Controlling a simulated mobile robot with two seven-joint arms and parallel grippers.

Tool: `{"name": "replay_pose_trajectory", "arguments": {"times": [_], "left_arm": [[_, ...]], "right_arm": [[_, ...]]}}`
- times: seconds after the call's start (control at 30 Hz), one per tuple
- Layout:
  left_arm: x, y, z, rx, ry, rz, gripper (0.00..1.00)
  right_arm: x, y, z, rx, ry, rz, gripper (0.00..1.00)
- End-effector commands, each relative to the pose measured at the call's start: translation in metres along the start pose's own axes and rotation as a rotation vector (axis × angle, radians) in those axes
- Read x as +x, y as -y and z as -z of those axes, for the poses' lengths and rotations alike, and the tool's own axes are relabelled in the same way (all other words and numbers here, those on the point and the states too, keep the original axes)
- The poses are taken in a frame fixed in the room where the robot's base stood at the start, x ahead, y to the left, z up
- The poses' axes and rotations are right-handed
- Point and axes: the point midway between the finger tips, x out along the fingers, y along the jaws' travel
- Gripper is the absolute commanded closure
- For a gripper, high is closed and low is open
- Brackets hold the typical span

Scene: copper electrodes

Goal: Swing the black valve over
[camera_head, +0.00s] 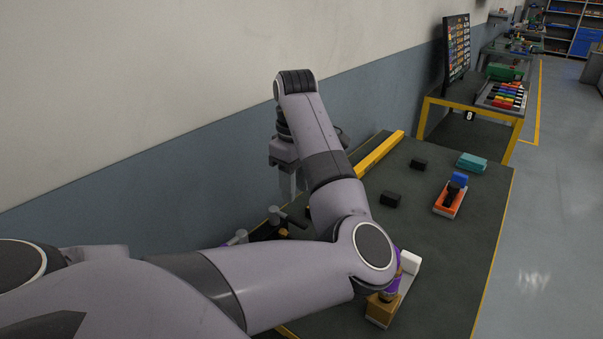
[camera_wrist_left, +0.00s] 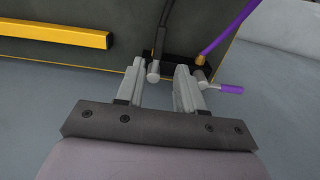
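In the left wrist view a black lever (camera_wrist_left: 161,28) runs down to a dark base at the table edge, with a round grey stub (camera_wrist_left: 153,72) beside it. I take this to be the black valve; in the head view a dark handle (camera_head: 295,220) and grey stubs show by the table edge, partly hidden by my arm. My left gripper (camera_wrist_left: 160,88) is open, with the grey stub between its fingertips; I cannot tell whether they touch it. It also shows in the head view (camera_head: 289,198), pointing down. My right gripper is not in view.
A purple rod (camera_wrist_left: 228,27) and purple handle (camera_wrist_left: 230,89) lie right of my fingers. The yellow bar (camera_head: 379,154) edges the dark table (camera_head: 450,240). An orange tray (camera_head: 450,204), black blocks (camera_head: 391,199) and a teal block (camera_head: 471,162) stand farther right.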

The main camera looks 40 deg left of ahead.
Motion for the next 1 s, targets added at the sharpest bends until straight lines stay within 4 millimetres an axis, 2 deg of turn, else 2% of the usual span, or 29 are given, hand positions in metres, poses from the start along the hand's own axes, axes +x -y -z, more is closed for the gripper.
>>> {"name": "replay_pose_trajectory", "arguments": {"times": [0.13, 0.27, 0.9, 1.0], "left_arm": [[-0.001, 0.0, -0.003, -0.005, 0.016, 0.004, 0.63], [0.006, 0.001, -0.003, -0.006, 0.015, 0.007, 0.63], [0.08, 0.001, -0.004, -0.004, 0.016, 0.005, 0.63], [0.08, 0.0, -0.004, -0.005, 0.015, 0.002, 0.63]], "right_arm": [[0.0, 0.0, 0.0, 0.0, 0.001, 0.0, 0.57], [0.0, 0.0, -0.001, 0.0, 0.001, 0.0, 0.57], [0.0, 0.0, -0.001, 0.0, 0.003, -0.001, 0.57], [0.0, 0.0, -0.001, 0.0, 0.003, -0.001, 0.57]]}}
